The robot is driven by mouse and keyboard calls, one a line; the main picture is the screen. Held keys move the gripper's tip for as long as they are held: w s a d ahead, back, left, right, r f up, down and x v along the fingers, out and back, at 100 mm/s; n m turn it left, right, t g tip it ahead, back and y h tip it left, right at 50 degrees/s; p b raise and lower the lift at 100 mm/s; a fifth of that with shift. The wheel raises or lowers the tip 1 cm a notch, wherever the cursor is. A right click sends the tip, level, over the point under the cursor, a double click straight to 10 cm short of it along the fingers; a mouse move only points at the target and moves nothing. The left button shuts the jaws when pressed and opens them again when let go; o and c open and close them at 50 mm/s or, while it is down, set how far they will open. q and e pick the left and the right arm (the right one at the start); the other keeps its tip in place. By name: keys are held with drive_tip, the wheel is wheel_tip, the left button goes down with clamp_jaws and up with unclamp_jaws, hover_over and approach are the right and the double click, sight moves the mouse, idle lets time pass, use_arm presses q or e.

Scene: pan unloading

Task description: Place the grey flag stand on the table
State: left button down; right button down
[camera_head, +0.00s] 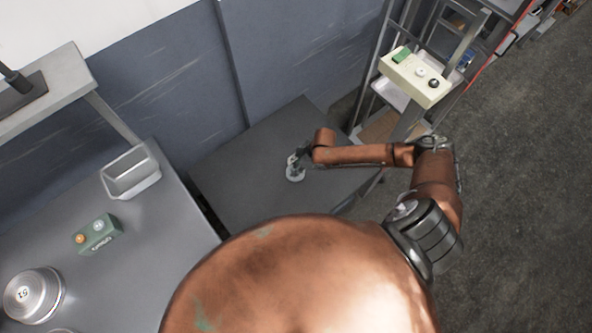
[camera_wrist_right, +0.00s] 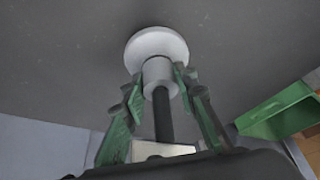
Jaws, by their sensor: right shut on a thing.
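The grey flag stand (camera_head: 295,174) is at the dark table (camera_head: 240,165) in the middle of the head view, small and partly covered by my gripper. In the right wrist view, the stand's round pale grey base (camera_wrist_right: 157,44) points away from me towards a dark grey surface, with a collar and a dark pole. My right gripper (camera_head: 301,157) is shut on the stand. Its green-padded fingers (camera_wrist_right: 158,84) are on either side of the collar and pole. I cannot tell whether the base touches the table. My left gripper is not in view.
A shelf rack with a cream button box (camera_head: 416,79) stands right of the table. A second grey table at left holds a metal bin (camera_head: 131,177), a green button box (camera_head: 97,234) and a round metal pan (camera_head: 34,294). The dark table around the stand looks clear.

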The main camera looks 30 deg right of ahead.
drive_tip(key=f, duration=0.2)
drive_tip(key=f+b, duration=0.1)
drive_tip(key=shift+w+d+f, duration=0.2)
drive_tip(key=shift+f, duration=0.2)
drive_tip(key=shift+r, duration=0.1)
drive_tip(key=c, duration=1.5)
unclamp_jaws()
drive_tip(key=shift+f, duration=0.2)
drive_tip(key=shift+c, duration=0.2)
drive_tip(key=shift+r, duration=0.15)
drive_tip(key=p+v, duration=0.3)
drive_tip(key=v, duration=0.9)
